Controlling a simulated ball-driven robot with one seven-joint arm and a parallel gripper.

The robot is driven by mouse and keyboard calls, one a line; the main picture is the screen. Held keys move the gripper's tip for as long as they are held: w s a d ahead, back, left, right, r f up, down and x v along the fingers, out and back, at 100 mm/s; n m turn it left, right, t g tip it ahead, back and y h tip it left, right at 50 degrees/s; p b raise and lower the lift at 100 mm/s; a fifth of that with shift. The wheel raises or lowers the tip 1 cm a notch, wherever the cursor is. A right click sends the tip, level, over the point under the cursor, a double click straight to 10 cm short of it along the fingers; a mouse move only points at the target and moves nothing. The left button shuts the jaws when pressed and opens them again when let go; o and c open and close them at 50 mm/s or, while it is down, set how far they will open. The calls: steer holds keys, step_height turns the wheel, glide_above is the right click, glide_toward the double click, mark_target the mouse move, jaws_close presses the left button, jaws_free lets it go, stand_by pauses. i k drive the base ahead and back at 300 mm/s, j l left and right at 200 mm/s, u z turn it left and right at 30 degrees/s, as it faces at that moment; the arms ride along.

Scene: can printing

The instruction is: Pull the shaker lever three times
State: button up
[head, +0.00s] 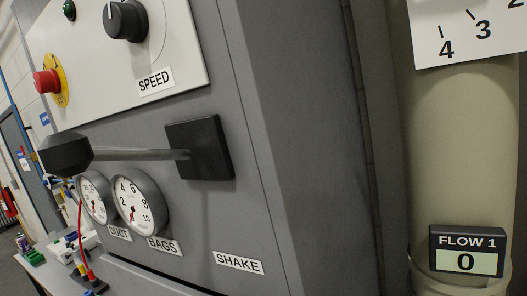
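The shaker lever (135,154) is a grey metal rod with a dark faceted knob (66,155) at its left end. Its right end meets a black square plate (213,147) on the grey machine panel. The rod sticks out from the panel roughly level in the picture. A "SHAKE" label (238,263) sits on the panel below and right of the plate. My gripper is not in view, and nothing is seen touching the lever.
Two round gauges, DUCT (95,198) and BAGS (139,204), sit just below the lever. Above are a SPEED knob (126,20) and a red button (47,81). A FLOW 1 display (466,252) reads 0 on the right. A cluttered table (55,283) is lower left.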

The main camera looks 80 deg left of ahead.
mark_target(66, 154)
steer(key=k+u, duration=1)
steer(key=i+u, duration=0.15)
steer(key=i+l, duration=0.5)
steer(key=i, duration=0.2)
